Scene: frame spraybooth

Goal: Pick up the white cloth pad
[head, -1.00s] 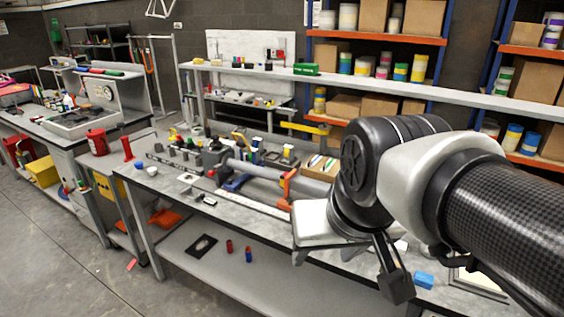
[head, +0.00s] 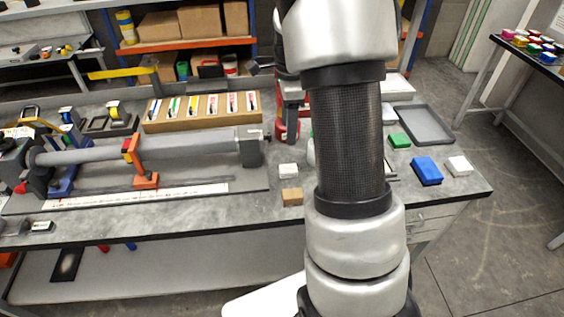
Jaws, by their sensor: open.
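A small white block-like pad (head: 459,166) lies on the right end of the grey workbench (head: 240,215), to the right of a blue pad (head: 427,171). A second small white block (head: 288,171) lies left of my arm, behind a tan block (head: 292,197). I cannot tell from their look which of the two white pieces is the cloth pad. Both lie free on the bench top. My arm stands upright across the middle of the head view and covers part of the bench. My gripper is not clearly visible.
A green block (head: 399,140) and a shallow grey tray (head: 424,125) lie behind the blue pad. A long grey cylinder in a fixture (head: 190,145) fills the left of the bench. A cardboard holder with coloured markers (head: 200,111) stands behind it. Open floor lies to the right.

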